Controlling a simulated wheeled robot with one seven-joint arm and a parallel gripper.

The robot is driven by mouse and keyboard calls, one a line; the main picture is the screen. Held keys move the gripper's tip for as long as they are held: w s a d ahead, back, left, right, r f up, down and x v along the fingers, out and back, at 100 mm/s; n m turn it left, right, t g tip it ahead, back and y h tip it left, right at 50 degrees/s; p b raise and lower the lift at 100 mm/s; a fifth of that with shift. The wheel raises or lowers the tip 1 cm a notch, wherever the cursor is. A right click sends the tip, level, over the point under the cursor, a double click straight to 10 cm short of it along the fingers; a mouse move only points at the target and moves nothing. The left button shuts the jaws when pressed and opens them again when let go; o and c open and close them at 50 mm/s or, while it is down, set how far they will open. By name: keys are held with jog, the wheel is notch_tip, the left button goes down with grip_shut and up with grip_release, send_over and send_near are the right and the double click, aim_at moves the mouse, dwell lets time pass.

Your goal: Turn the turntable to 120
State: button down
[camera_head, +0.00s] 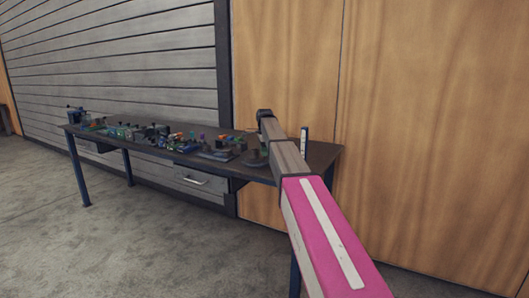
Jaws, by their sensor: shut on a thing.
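My arm reaches from the lower right up over the right end of the dark workbench (322,158). Its far end bends near the back edge of the bench, and my gripper cannot be made out there; the arm hides that spot. A low dark roundish thing (254,160) lies on the bench just left of my arm. It may be the turntable, but it is too small and dark to tell. No scale or angle marks can be read.
Several small colored parts and tools (150,134) crowd the left and middle of the bench. A narrow upright white piece (304,140) stands right of my arm. A drawer (196,181) hangs under the bench. A wooden wall is behind; the concrete floor in front is clear.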

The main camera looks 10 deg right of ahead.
aim_at(260, 160)
jog(key=shift+s+a+m, duration=0.15)
jog(key=shift+s+m, duration=0.2)
jog(key=shift+m, duration=0.5)
jog(key=shift+s+a+m, duration=0.2)
jog(key=shift+s+m, duration=0.1)
jog(key=shift+m, duration=0.6)
jog(key=shift+s+a+m, duration=0.15)
jog(key=shift+s+m, duration=0.2)
jog(key=shift+m, duration=0.5)
jog(key=shift+s+a+m, duration=0.2)
jog(key=shift+a+m, duration=0.05)
jog(key=shift+m, duration=0.6)
jog(key=shift+s+a+m, duration=0.15)
jog(key=shift+a+m, duration=0.05)
jog(key=shift+m, duration=0.6)
jog(key=shift+s+a+m, duration=0.2)
jog(key=shift+a+m, duration=0.05)
jog(key=shift+m, duration=0.6)
jog(key=shift+a, duration=0.1)
jog(key=c, duration=1.1)
grip_release()
jog(key=shift+o, duration=0.2)
notch_tip(260, 160, up, 11)
